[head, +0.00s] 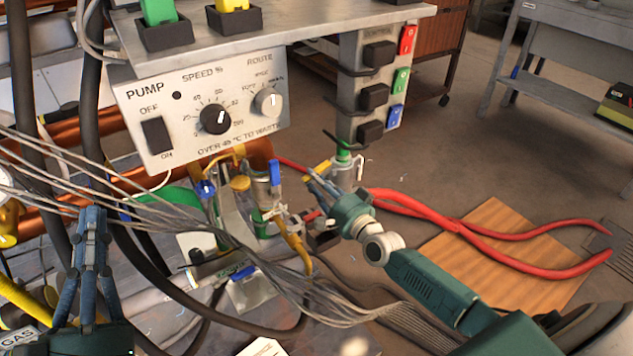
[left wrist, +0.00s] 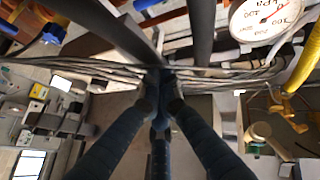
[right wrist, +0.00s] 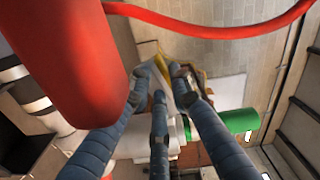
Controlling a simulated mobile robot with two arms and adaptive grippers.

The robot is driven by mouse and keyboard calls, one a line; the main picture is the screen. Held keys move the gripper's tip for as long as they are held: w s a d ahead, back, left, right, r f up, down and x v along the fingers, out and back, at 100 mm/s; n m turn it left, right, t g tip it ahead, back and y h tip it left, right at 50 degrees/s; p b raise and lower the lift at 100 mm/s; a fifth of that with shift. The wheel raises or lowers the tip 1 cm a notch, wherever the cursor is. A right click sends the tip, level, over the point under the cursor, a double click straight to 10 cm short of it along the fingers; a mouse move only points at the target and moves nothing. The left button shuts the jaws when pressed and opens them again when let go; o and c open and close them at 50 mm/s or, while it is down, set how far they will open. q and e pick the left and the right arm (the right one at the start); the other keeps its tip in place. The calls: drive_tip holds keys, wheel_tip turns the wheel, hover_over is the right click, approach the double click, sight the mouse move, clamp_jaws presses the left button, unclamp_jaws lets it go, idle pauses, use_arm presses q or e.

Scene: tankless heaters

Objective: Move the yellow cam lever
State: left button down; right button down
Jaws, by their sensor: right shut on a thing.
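The yellow cam lever (head: 322,166) is a small piece beside the metal fitting with the green top, in the middle of the head view. My right gripper (head: 318,182) is at it, with its fingers closed around it. In the right wrist view the yellow lever (right wrist: 160,62) shows between the fingertips (right wrist: 163,72); its lower part is hidden by the fingers. My left gripper (head: 92,212) points up at the left of the head view, away from the lever. In the left wrist view its fingertips (left wrist: 162,76) come together in front of grey cables, with nothing visible held.
A bundle of grey cables (head: 150,200) crosses near my left gripper. The pump panel (head: 190,105) hangs above the valves and pipes. Red hoses (head: 490,245) run right over a wooden board (head: 490,285). A red cylinder (right wrist: 65,60) is close to my right gripper.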

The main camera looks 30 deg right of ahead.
use_arm(q)
drive_tip(key=shift+w+f+g, duration=0.25)
drive_tip(key=shift+f+g, duration=0.1)
drive_tip(key=shift+f, duration=0.25)
drive_tip(key=shift+w+f+g, duration=0.25)
drive_tip(key=shift+f+g, duration=0.1)
drive_tip(key=shift+f, duration=0.25)
use_arm(e)
drive_tip(key=shift+d+r+m, duration=0.15)
drive_tip(key=shift+r+m, duration=0.45)
drive_tip(key=shift+m, duration=0.7)
use_arm(q)
drive_tip(key=shift+y, duration=0.4)
use_arm(e)
drive_tip(key=c, duration=1.8)
unclamp_jaws()
drive_tip(key=s, duration=0.4)
drive_tip(key=s+d, duration=0.1)
drive_tip(key=s, duration=0.7)
drive_tip(key=shift+d, duration=0.35)
